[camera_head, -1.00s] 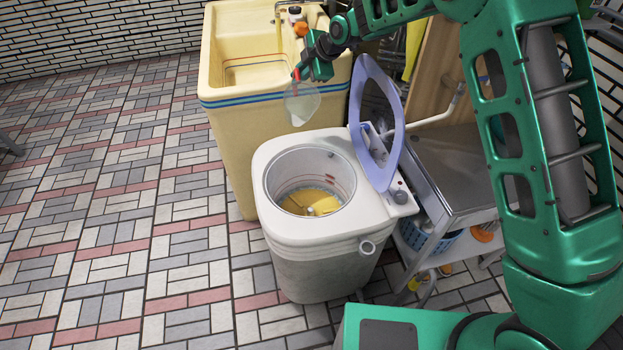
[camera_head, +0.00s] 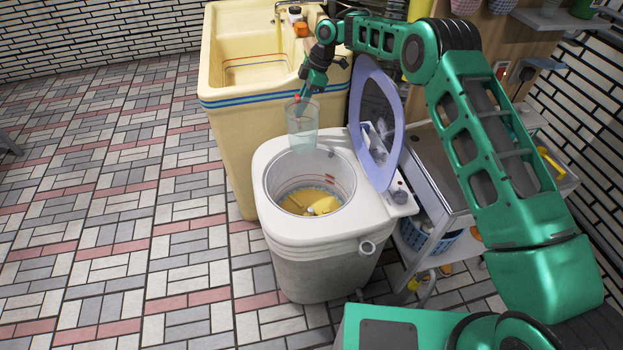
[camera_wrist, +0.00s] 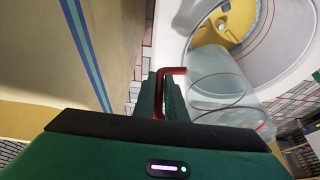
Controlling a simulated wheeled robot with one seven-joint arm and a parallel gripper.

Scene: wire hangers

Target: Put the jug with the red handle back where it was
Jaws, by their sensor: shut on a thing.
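The clear jug (camera_head: 302,128) hangs upright above the back left rim of the open washing machine, in front of the yellow sink. Its lower part looks pale blue, and I cannot tell for sure whether it holds water. My gripper (camera_head: 302,98) is shut on the jug's red handle. In the wrist view the red handle (camera_wrist: 172,71) lies at the fingers (camera_wrist: 161,95), with the jug body (camera_wrist: 218,90) to their right and the washer tub beyond it.
A metal cart (camera_head: 420,187) stands at right.

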